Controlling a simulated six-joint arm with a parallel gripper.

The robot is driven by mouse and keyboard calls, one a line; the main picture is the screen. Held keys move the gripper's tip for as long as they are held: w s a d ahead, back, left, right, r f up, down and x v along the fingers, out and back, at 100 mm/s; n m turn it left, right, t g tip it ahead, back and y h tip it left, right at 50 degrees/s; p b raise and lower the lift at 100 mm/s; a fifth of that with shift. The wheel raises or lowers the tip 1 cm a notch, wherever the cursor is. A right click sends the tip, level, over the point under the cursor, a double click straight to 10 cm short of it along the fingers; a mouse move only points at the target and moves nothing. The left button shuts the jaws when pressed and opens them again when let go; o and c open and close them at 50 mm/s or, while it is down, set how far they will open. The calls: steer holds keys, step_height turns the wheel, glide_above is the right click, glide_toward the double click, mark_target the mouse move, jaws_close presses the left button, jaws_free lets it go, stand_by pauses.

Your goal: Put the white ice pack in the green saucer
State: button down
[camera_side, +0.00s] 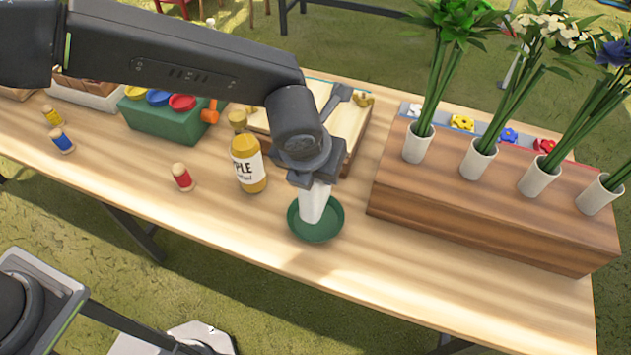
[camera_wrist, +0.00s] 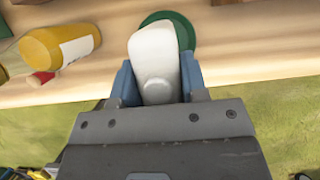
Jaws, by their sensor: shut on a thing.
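The white ice pack (camera_side: 314,203) hangs below my gripper (camera_side: 313,178) in the side view, its lower end over or in the green saucer (camera_side: 334,232). In the wrist view the ice pack (camera_wrist: 154,50) sits between the two blue fingers of my gripper (camera_wrist: 158,82), which is shut on it. The saucer (camera_wrist: 184,30) shows behind the ice pack there, partly hidden by it. I cannot tell whether the pack touches the saucer.
A yellow bottle (camera_side: 248,163) stands left of the saucer, with a red peg figure (camera_side: 183,177) further left. A wooden block (camera_side: 480,215) with flower vases stands to the right. A green box (camera_side: 170,120) is behind. The table front is clear.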

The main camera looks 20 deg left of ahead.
steer(key=shift+f, duration=1.9)
steer(key=c, duration=0.6)
jaws_free()
steer(key=shift+f, duration=0.15)
steer(key=shift+c, duration=0.2)
steer(key=v, duration=1.2)
